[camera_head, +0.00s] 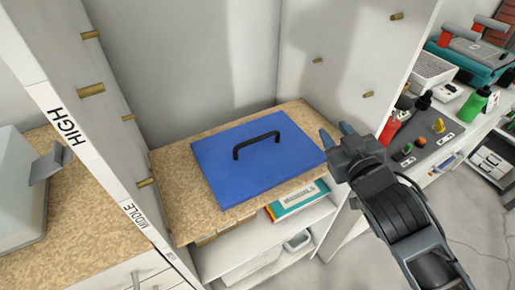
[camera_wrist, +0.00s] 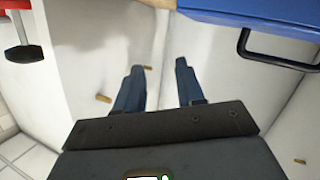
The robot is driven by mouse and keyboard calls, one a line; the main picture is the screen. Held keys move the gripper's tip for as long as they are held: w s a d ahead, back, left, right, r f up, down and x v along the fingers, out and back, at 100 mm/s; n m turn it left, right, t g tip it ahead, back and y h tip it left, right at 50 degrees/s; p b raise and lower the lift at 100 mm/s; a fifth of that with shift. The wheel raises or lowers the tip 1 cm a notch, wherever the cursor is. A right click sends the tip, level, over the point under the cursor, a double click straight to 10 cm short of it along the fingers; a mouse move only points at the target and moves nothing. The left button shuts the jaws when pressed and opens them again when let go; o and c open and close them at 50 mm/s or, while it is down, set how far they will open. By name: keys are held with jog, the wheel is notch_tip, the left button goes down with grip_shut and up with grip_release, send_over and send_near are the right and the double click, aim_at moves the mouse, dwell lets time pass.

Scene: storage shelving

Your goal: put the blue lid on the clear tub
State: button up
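The blue lid (camera_head: 255,158) lies flat on a speckled brown shelf board (camera_head: 172,205) in the middle bay. A black bar handle (camera_head: 256,143) stands up from its top. In the wrist view the lid (camera_wrist: 250,12) shows at the top right, with its handle (camera_wrist: 243,45). A pale translucent box (camera_head: 15,190) with a grey latch stands at the left picture edge, partly cut off; it looks like the clear tub, but its top is not fully visible. My gripper (camera_head: 336,133) is open and empty, right of the lid and apart from it; its fingers (camera_wrist: 159,66) are spread.
Upright panels flank the bay; the left one (camera_head: 97,150) is labelled HIGH and MIDDLE and separates lid from box. Wooden pegs (camera_head: 91,90) stick out of the panels. A binder (camera_head: 297,199) lies on a lower shelf. A bench (camera_head: 440,140) with bottles and tools stands right.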

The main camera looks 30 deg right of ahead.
jog(key=w+d+r+m+g+h+b, duration=0.1)
jog(key=w+d+r+m+g+h, duration=0.15)
jog(key=w+r+m, duration=0.35)
jog(key=w+d+r+m+g+h, duration=0.1)
jog(key=w+r+m+g+h, duration=0.15)
jog(key=w+m+g, duration=0.4)
jog(key=m+g+y, duration=0.5)
jog(key=g+y, duration=0.1)
jog(key=y, duration=0.4)
send_over(257, 138)
jog(key=f, duration=0.4)
jog(key=shift+s+d+b, duration=0.2)
jog(key=shift+d+b, duration=0.1)
jog(key=shift+d, duration=0.05)
jog(key=shift+a+f, duration=0.15)
jog(key=shift+f, duration=0.25)
jog(key=shift+w+a+f, duration=0.1)
jog(key=shift+w+f, duration=0.05)
jog(key=shift+f, duration=1.55)
jog(key=shift+w+a+f, duration=0.1)
jog(key=shift+f, duration=1.6)
grip_shut()
